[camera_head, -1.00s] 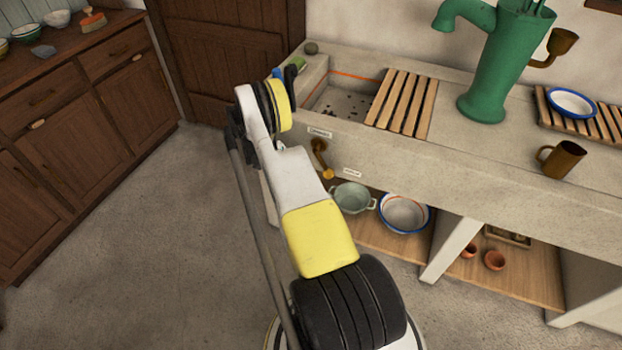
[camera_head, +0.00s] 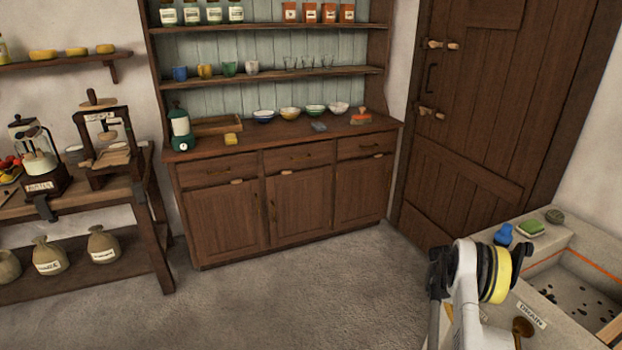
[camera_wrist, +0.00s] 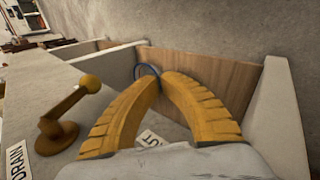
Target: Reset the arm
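My arm (camera_head: 470,290) shows at the lower right of the head view, beside the stone sink. The gripper itself is hidden in that view. In the wrist view my gripper (camera_wrist: 161,80) has two curved yellow fingers whose tips come together with almost no gap. Nothing shows held between them. The fingers are by the front of the sink unit, near a brass lever (camera_wrist: 70,110) and the "DRAIN" label (camera_wrist: 16,160). A blue rim (camera_wrist: 148,70) shows behind the fingertips, on or near the wooden shelf.
The sink basin (camera_head: 565,290) is close to my arm, with a blue object (camera_head: 503,235) and a sponge (camera_head: 530,228) on its edge. A wooden dresser (camera_head: 285,205) and a work table (camera_head: 80,195) stand farther back. The floor (camera_head: 290,295) between is clear.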

